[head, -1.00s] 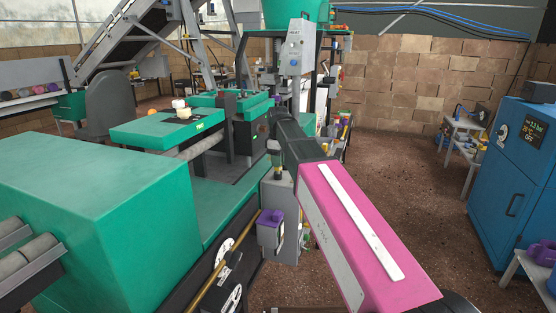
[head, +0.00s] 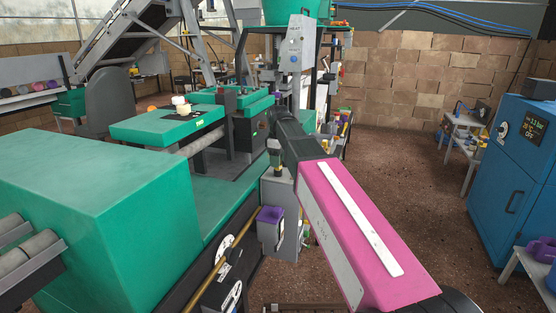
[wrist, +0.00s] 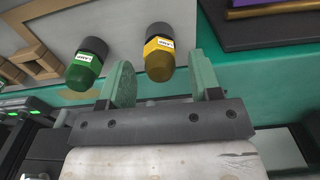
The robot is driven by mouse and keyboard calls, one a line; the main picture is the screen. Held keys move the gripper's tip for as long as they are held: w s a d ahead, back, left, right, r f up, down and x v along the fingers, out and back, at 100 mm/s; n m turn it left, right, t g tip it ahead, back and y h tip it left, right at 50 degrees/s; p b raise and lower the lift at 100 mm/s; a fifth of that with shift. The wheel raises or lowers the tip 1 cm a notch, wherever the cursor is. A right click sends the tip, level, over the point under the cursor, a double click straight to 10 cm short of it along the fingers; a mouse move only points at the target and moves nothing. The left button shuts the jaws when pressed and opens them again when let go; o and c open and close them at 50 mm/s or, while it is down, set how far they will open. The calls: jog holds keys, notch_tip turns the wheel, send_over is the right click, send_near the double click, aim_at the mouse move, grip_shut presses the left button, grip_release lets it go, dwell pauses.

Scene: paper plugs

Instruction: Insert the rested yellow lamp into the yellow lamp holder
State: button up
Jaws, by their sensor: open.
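The yellow lamp (wrist: 160,55), a rounded yellow cap with a white label and a black base, shows in the wrist view. My gripper (wrist: 160,68) is open, with one green finger on each side of the yellow lamp's rounded end. Gaps show between lamp and fingers, so it is not gripped. I cannot tell how deep the lamp sits between them. A similar green lamp (wrist: 87,62) lies to the left, outside the left finger. I cannot make out the yellow lamp holder in either view. The gripper is not discernible in the head view.
A brown wooden frame (wrist: 32,47) lies left of the lamps, and a dark slab (wrist: 270,30) lies to the right. In the head view a green machine (head: 110,185) fills the left, and a blue cabinet (head: 515,180) stands right. Open floor (head: 400,165) lies between them.

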jog(key=shift+r, duration=0.1)
jog(key=shift+r, duration=2.65)
